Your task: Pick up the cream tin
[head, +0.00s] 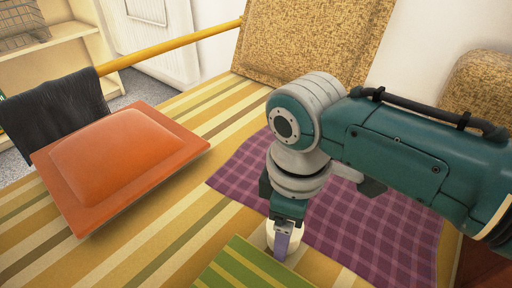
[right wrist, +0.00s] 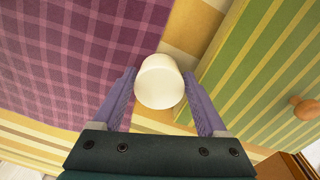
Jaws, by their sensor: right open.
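The cream tin (right wrist: 160,82) is a pale, round, plain cylinder in the middle of the right wrist view. In the head view only a pale part of it (head: 260,236) shows beside my gripper. My right gripper (right wrist: 159,76) is open, with one purple finger on each side of the tin. In the head view the right gripper (head: 282,240) points down at the tin, and its near finger hides much of it. I cannot tell whether the fingers touch the tin. My left gripper is not in view.
A green striped piece (head: 245,268) with a wooden knob (right wrist: 303,107) lies close beside the tin. A purple checked cloth (head: 390,235) spreads on the other side. An orange cushion-shaped thing (head: 120,155) sits at left on the striped surface (head: 190,245), near a yellow rail (head: 175,44).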

